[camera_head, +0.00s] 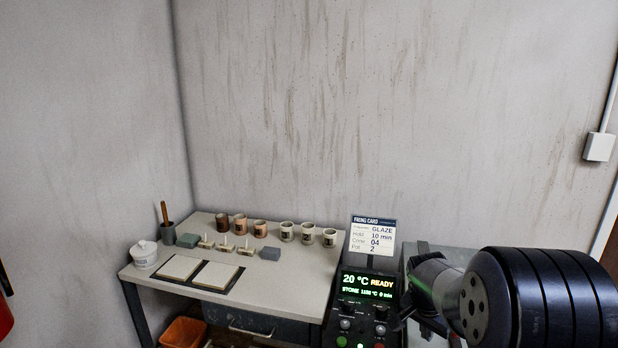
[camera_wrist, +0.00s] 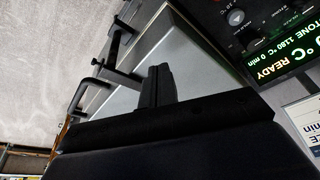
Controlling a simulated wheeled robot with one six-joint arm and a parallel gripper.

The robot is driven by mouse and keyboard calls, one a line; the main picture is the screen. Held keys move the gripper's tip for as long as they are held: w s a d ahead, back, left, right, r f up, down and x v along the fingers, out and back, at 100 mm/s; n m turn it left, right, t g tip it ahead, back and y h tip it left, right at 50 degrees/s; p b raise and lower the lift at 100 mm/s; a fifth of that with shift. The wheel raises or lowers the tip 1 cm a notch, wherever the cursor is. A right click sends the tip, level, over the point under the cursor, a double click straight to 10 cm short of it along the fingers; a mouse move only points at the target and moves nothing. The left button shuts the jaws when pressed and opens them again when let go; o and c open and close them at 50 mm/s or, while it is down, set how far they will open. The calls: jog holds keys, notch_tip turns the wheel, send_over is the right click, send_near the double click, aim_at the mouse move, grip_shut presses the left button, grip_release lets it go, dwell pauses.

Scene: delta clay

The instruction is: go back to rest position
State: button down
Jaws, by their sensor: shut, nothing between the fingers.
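My gripper (camera_wrist: 157,86) shows in the wrist view as dark fingers, shut with nothing between them. It is in front of a pale grey surface with dark handles, beside the control panel (camera_wrist: 275,60) with its green display. In the head view my arm fills the lower right, close to the control panel (camera_head: 362,305), and my gripper's fingertips cannot be made out there. The display reads 20 °C READY.
A firing card (camera_head: 372,236) stands above the panel. An orange bin (camera_head: 183,332) is below the table.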

jog(key=s+a+n+t+y+p, duration=0.1)
jog(key=s+n+y, duration=0.1)
jog(key=s+n, duration=0.4)
jog(key=shift+a+n, duration=0.15)
jog(key=shift+n, duration=1.15)
jog(key=shift+s, duration=0.15)
